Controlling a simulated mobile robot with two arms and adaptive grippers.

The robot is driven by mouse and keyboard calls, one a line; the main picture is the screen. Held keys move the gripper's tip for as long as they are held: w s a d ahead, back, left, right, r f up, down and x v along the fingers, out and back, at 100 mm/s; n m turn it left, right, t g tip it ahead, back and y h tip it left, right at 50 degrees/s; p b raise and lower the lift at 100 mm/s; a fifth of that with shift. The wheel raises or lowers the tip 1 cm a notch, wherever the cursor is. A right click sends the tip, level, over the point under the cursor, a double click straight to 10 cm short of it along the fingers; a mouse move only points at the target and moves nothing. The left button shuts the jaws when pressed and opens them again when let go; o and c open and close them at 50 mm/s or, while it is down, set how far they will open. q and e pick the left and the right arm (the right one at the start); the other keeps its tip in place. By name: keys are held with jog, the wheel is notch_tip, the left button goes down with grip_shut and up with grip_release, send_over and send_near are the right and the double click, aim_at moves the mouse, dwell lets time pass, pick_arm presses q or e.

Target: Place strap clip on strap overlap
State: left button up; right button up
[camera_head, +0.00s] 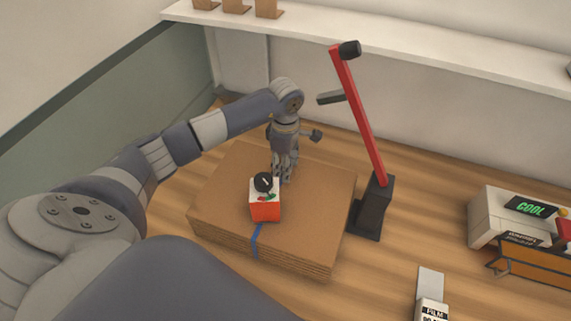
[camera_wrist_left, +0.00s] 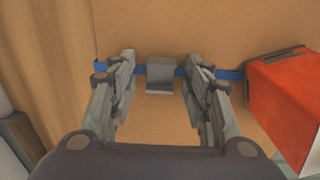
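A stack of flat cardboard (camera_head: 315,200) lies on the wood-look surface, with a blue strap (camera_head: 256,240) running down its front side. In the left wrist view the blue strap (camera_wrist_left: 230,74) crosses the cardboard top (camera_wrist_left: 215,28). A small grey clip (camera_wrist_left: 160,76) lies at the strap, covering a short stretch of it. My left gripper (camera_head: 281,177) points down at the stack, behind a red and white box. In the wrist view its fingers (camera_wrist_left: 162,88) are open on either side of the clip, with gaps between. The clip is hidden in the head view. My right gripper is not in view.
The red and white box (camera_head: 265,207) with a black knob stands on the stack; its red side (camera_wrist_left: 288,100) is close right of the fingers. A red lever (camera_head: 362,120) on a black base stands right of the stack. A beige device reading COOL (camera_head: 495,215) is farther right.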

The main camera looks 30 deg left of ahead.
pick_arm(q)
jog(key=shift+r, duration=0.55)
notch_tip(320, 180, up, 6)
jog(key=shift+r+b, duration=0.1)
jog(key=shift+b, duration=1.15)
jog(key=shift+r, duration=0.3)
jog(key=shift+d+f, duration=0.1)
